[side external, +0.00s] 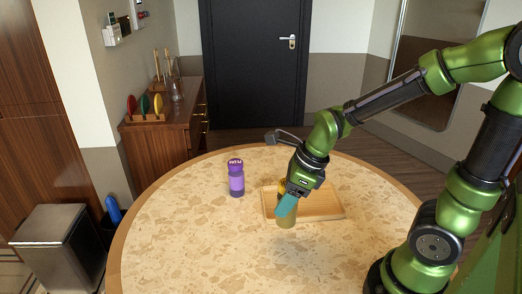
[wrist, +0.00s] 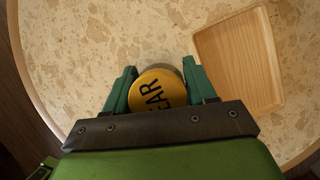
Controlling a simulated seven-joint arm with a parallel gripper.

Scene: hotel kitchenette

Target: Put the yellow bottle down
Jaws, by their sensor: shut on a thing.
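The yellow bottle (side external: 287,218) is upright in my gripper (side external: 287,203) in the side external view, in front of the left part of the wooden tray. The wrist view shows its round yellow cap (wrist: 158,92) with dark letters, between the two teal fingers of my gripper (wrist: 160,88). My gripper is shut on the bottle from above. The fingers hide part of the bottle in the side external view. I cannot tell whether its base touches the table.
A purple bottle (side external: 236,178) stands upright on the round speckled table (side external: 185,235), left of my gripper. The wooden tray (side external: 325,205) looks empty and lies close to the right; it also shows in the wrist view (wrist: 240,55). The table's front and left are clear.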

